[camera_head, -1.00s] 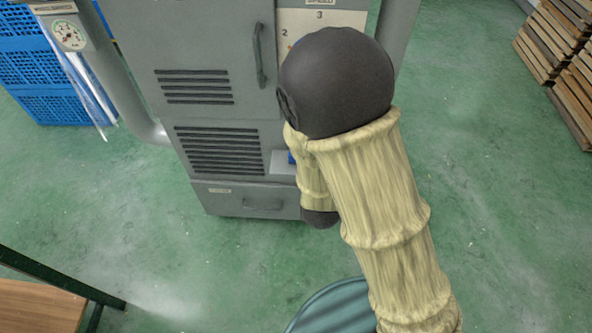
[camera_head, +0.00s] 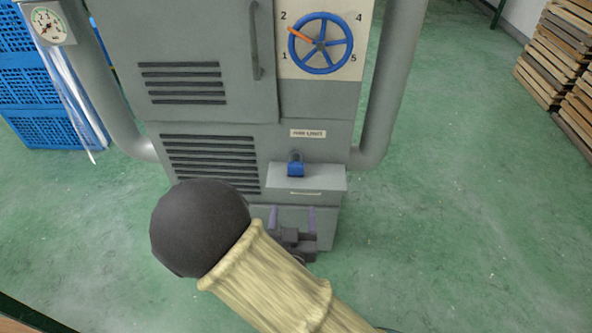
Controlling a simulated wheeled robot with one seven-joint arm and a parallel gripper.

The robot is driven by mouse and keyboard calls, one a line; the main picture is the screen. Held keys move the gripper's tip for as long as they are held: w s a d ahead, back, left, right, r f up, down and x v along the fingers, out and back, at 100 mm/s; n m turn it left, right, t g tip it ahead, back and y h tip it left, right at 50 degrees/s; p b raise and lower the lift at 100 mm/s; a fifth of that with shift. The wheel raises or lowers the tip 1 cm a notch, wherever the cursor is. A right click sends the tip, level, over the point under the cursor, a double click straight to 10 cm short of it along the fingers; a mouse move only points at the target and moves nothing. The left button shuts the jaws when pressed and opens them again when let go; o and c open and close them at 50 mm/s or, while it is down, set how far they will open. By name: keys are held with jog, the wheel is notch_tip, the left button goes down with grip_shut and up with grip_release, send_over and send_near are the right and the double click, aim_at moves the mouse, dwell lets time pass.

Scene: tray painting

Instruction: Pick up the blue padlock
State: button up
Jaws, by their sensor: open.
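The blue padlock (camera_head: 296,167) is on the small grey ledge (camera_head: 333,180) that juts from the front of the grey cabinet, under a small label plate. It looks upright, with a dark upper part. My gripper (camera_head: 291,215) is below and in front of the ledge, its two purple-grey fingers pointing up and apart. The jaws are open with nothing between them. The gripper is apart from the padlock. My arm hides part of the cabinet's lower left front.
The cabinet (camera_head: 210,40) has a blue handwheel (camera_head: 321,43) with an orange handle above the ledge, and a vertical door handle (camera_head: 256,40). Grey pipes (camera_head: 395,80) flank it. Blue crates (camera_head: 45,125) stand left and wooden pallets (camera_head: 550,60) right. Green floor is free on the right.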

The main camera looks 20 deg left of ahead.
jog(key=b, duration=0.3)
send_near(296, 169)
jog(key=x, duration=0.5)
jog(key=shift+w+r, duration=0.1)
jog(key=shift+w, duration=0.45)
jog(key=shift+w+a, duration=0.25)
jog(key=shift+w, duration=0.2)
jog(key=b+x, duration=0.1)
jog(key=x, duration=0.3)
jog(key=shift+w+b, duration=0.1)
jog(key=shift+b, duration=0.25)
